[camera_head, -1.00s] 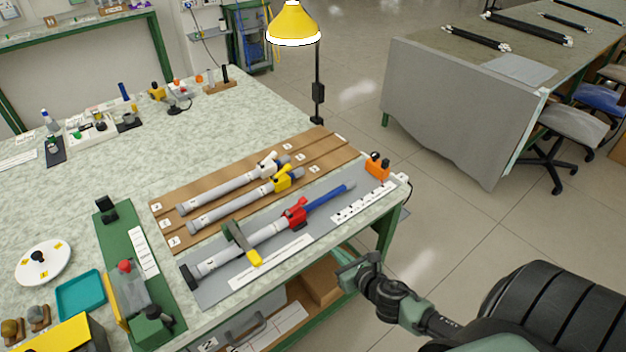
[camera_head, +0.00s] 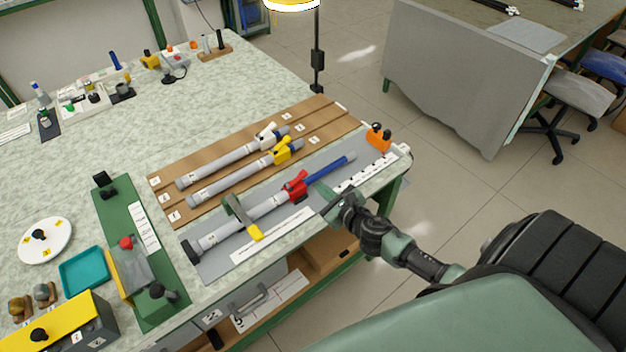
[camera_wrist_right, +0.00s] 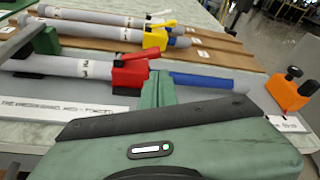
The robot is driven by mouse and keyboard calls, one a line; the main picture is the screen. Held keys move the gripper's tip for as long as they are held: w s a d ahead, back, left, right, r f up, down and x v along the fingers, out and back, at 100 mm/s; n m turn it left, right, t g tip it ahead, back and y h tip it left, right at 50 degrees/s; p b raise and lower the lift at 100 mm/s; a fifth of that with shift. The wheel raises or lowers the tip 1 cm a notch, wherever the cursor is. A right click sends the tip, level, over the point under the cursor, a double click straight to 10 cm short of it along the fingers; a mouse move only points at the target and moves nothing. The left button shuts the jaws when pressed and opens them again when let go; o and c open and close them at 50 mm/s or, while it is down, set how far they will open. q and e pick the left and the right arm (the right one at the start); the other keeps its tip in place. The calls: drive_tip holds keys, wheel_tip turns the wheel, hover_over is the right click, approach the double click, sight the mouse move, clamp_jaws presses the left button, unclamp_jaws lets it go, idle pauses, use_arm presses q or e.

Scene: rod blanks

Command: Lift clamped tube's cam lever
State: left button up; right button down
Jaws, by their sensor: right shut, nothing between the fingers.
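The clamped tube (camera_head: 232,231) is grey and lies on a grey plate (camera_head: 212,270), under a green clamp with a yellow handle (camera_head: 255,232). Its red cam lever (camera_head: 297,186) sits on a red collar where the blue rod (camera_head: 331,171) enters the tube. In the right wrist view the red lever (camera_wrist_right: 134,57) angles up to the right from its collar. My right gripper (camera_head: 318,191) is shut and empty, just right of the red collar and near the blue rod. In the right wrist view its green fingers (camera_wrist_right: 160,90) partly hide the rod beside the collar; contact is unclear. My left gripper is not in view.
Two more tubes, with a white lever (camera_head: 267,134) and a yellow lever (camera_head: 283,150), lie on a brown board (camera_head: 322,113) behind. An orange block (camera_head: 378,138) stands at the plate's right end. A green fixture (camera_head: 118,215) stands left.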

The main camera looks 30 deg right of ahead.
sight(297, 179)
drive_tip(key=x, duration=0.5)
drive_tip(key=shift+w, duration=0.1)
drive_tip(key=shift+a+r+n, duration=0.1)
drive_tip(key=shift+r+n, duration=0.2)
drive_tip(key=shift+n, duration=0.1)
idle(0.4)
drive_tip(key=shift+a+r+n+h, duration=0.1)
drive_tip(key=shift+r+n+h, duration=0.35)
drive_tip(key=shift+n+h, duration=0.05)
drive_tip(key=r+n, duration=0.1)
drive_tip(key=a+r+n+t+h+p, duration=0.1)
drive_tip(key=shift+n, duration=0.3)
drive_tip(key=shift+a+r+n+t+h+p, duration=0.15)
drive_tip(key=shift+a+r+n+h+p, duration=0.2)
drive_tip(key=shift+n, duration=0.2)
drive_tip(key=shift+a+r+n+t+h+p, duration=0.15)
drive_tip(key=shift+a+n+p, duration=0.1)
drive_tip(key=shift+n+p, duration=0.25)
drive_tip(key=n, duration=0.1)
drive_tip(key=a+n, duration=0.1)
drive_tip(key=shift+a+r+n+t+h, duration=0.15)
drive_tip(key=shift+r+n+t+h, duration=0.15)
drive_tip(key=shift+n+h, duration=0.1)
drive_tip(key=shift+f, duration=0.1)
